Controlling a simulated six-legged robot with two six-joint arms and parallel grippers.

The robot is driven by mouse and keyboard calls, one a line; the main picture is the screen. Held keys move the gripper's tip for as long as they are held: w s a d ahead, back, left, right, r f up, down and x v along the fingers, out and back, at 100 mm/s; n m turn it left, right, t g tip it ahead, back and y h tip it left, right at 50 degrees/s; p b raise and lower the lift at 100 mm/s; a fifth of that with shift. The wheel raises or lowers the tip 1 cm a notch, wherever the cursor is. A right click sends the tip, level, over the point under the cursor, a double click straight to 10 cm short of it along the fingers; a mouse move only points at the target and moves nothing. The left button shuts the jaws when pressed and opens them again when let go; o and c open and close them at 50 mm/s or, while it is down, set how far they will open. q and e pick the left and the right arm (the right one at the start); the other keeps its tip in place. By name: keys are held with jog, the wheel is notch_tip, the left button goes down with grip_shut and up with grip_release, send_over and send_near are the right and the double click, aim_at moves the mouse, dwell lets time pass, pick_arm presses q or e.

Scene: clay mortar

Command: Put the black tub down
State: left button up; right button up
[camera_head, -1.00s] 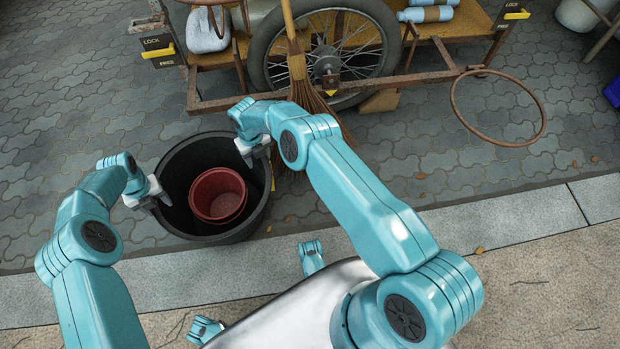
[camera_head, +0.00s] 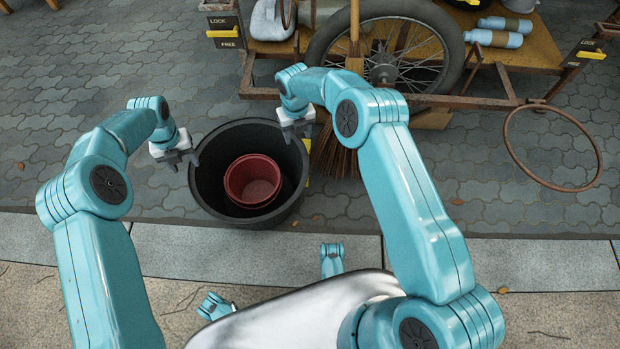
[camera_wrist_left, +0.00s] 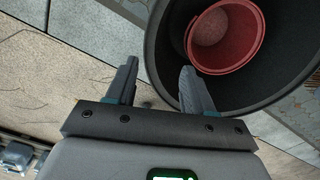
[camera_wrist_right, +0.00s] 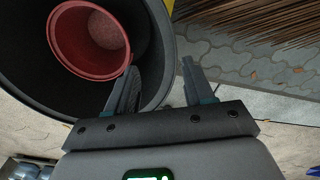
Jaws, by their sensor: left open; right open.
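The black tub (camera_head: 213,160) stands upright on the grey paving by the kerb, with a red bucket (camera_head: 252,181) inside it. My left gripper (camera_head: 180,160) is open at the tub's left rim, and my right gripper (camera_head: 297,130) is open at its upper right rim. In the left wrist view the tub (camera_wrist_left: 282,75) fills the upper right, and the right finger overlaps its edge. In the right wrist view the tub (camera_wrist_right: 28,75) is at the left, with one finger over it and the other beyond its rim. Neither gripper holds anything. The tub's underside is hidden.
A cart with a spoked wheel (camera_head: 455,50) stands behind the tub, with a broom (camera_head: 340,155) close to the tub's right. A rusty hoop (camera_head: 510,150) sticks out at the right. The pale kerb (camera_head: 180,252) runs in front. Paving at the left is clear.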

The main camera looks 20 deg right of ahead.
jog(key=shift+r, duration=1.4)
